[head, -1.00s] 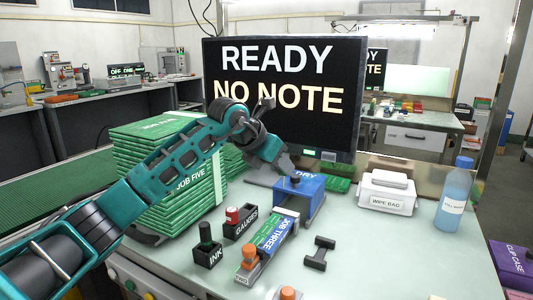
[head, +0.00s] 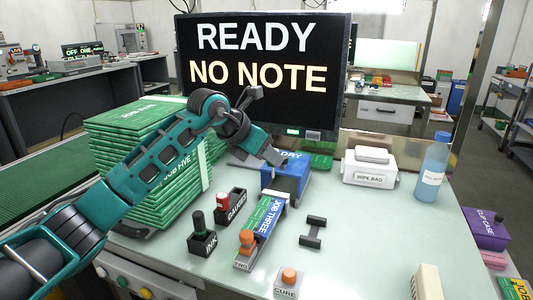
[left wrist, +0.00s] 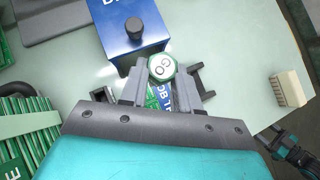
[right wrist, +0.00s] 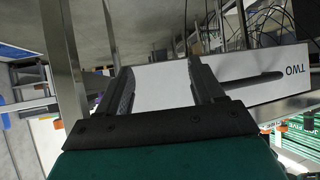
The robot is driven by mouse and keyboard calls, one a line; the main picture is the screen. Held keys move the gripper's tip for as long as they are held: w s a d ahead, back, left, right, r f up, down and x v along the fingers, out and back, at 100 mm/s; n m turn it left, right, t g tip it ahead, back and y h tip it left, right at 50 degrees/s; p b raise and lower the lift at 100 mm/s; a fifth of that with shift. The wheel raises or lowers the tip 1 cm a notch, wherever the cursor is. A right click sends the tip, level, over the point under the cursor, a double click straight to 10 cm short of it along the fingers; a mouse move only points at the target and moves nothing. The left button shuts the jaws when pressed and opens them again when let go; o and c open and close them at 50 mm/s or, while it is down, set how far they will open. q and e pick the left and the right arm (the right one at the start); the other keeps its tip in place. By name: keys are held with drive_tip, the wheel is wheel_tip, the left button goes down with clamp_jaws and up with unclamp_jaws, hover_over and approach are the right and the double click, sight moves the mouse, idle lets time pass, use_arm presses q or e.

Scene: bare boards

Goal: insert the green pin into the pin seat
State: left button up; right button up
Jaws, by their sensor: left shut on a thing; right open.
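My left gripper (head: 272,156) is at the blue DRY box (head: 292,180) in the head view. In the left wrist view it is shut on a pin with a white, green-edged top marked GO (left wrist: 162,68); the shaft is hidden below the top. Behind the fingers lies the JOB THREE board (head: 265,220), green with a blue label, on a grey holder. No pin seat can be made out for certain. The black GAUGES rack (head: 233,208) holds a red-topped pin (head: 222,200). My right gripper (right wrist: 163,85) is open and empty, outside the head view.
An INK pot (head: 202,243), an orange knob marked TWO (head: 247,238), an orange CURE knob (head: 289,276) and a black bracket (head: 313,231) stand nearby. A stack of green boards (head: 135,150) is at left. A wipe box (head: 371,168) and a bottle (head: 432,170) are at right.

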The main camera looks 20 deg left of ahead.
drive_tip(key=shift+d+r, duration=0.1)
use_arm(q)
drive_tip(key=shift+f+b, duration=0.55)
drive_tip(key=shift+f, duration=0.3)
wheel_tip(320, 180, down, 3)
drive_tip(key=shift+f+b, duration=0.15)
drive_tip(key=shift+b, duration=0.9)
drive_tip(key=shift+f, duration=0.45)
use_arm(e)
drive_tip(key=shift+w+a+f, duration=0.2)
drive_tip(key=shift+a+f, duration=0.1)
drive_tip(key=shift+f, duration=0.2)
drive_tip(key=shift+w+a+f, duration=0.15)
drive_tip(key=shift+a+f, duration=0.15)
drive_tip(key=shift+f, duration=0.2)
drive_tip(key=shift+s+d, duration=0.1)
use_arm(q)
drive_tip(key=shift+f+b, duration=1.55)
drive_tip(key=shift+f, duration=0.65)
use_arm(e)
drive_tip(key=shift+f, duration=1.4)
use_arm(q)
drive_tip(key=o, duration=1.1)
drive_tip(key=shift+c, duration=0.2)
drive_tip(key=shift+o, duration=0.2)
